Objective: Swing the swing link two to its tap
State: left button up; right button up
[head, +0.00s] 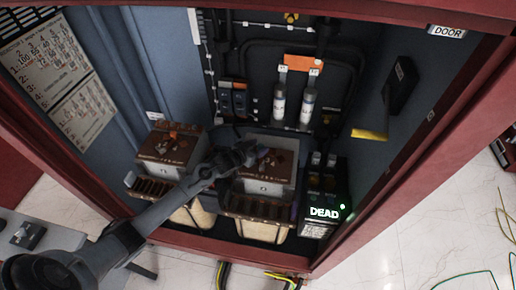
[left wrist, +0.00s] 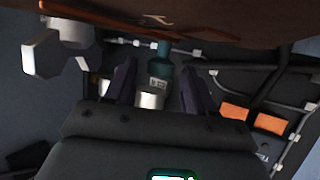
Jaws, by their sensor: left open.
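Two transformer units stand in the cabinet, each with a brown marked top panel: the left panel (head: 168,149) and the right panel (head: 281,162). Small orange-brown parts show on the left panel. I cannot tell for sure which part is swing link two; my gripper covers some of the right panel. My left gripper (head: 258,152) is over the right panel, fingers apart. In the left wrist view, the open fingers (left wrist: 157,85) have a pale cylinder (left wrist: 151,98) in line between them; I cannot tell its distance. A brown surface (left wrist: 190,14) runs along the top, and a grey faceted knob (left wrist: 42,54) is at upper left.
Two white cylinders (head: 279,103) stand on the back wall below an orange bar (head: 304,63). A black box (head: 325,212) displays DEAD with a green light, right of the right unit. A yellow-tipped handle (head: 370,134) is on the right wall. Red cabinet edges bound the opening.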

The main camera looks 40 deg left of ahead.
pick_arm(q)
jog(key=shift+w+f, duration=0.1)
grip_shut()
dwell(0.3)
